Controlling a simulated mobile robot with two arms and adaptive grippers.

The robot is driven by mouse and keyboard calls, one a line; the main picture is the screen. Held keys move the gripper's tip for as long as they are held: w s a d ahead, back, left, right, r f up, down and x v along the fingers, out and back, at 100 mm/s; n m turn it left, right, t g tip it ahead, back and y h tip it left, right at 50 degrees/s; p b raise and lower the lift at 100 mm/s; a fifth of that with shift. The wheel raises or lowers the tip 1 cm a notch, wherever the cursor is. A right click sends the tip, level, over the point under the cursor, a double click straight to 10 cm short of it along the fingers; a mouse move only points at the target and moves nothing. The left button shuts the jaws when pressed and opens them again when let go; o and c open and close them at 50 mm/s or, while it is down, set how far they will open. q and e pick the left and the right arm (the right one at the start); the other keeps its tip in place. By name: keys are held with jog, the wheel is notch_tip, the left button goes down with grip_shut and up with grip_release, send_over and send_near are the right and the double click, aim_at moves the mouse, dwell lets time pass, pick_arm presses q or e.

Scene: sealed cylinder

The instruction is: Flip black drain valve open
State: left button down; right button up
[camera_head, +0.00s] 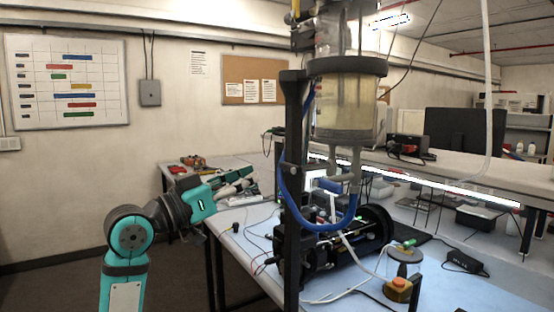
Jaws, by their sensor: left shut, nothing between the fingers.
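The sealed clear cylinder (345,105) with a dark collar and yellowish contents stands upright on a black post frame (292,190). Grey pipe fittings (343,165) hang under it, and a blue hose (318,226) loops down from them. I cannot clearly pick out the black drain valve among these small fittings. My left gripper (248,181) comes in from the left on my teal arm and points right, left of the post and apart from the fittings. It is shut and appears empty. My right gripper is out of the picture.
A black adapter (464,262) lies at the right. The black post stands between my left gripper and the cylinder fittings.

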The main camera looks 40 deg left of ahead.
pick_arm(q)
jog(key=s+d+r+m+h, duration=0.2)
jog(key=s+r+m, duration=0.1)
jog(key=s+r, duration=0.3)
jog(key=shift+s+d+t, duration=0.3)
jog(key=shift+s+d, duration=0.05)
jog(key=shift+s, duration=0.2)
jog(key=shift+r, duration=0.15)
notch_tip(320, 180, up, 4)
jog(key=p, duration=0.5)
send_over(290, 168)
jog(key=a, duration=0.2)
jog(key=shift+s+d+f, duration=0.1)
jog(key=shift+s+f, duration=0.1)
jog(key=shift+f, duration=0.6)
jog(key=shift+s+a+f, duration=0.1)
jog(key=shift+s+f, duration=0.1)
jog(key=shift+f, duration=0.6)
jog(key=shift+s+d+f, duration=0.1)
jog(key=shift+s+f, duration=0.1)
jog(key=shift+f, duration=0.6)
jog(key=shift+w, duration=0.15)
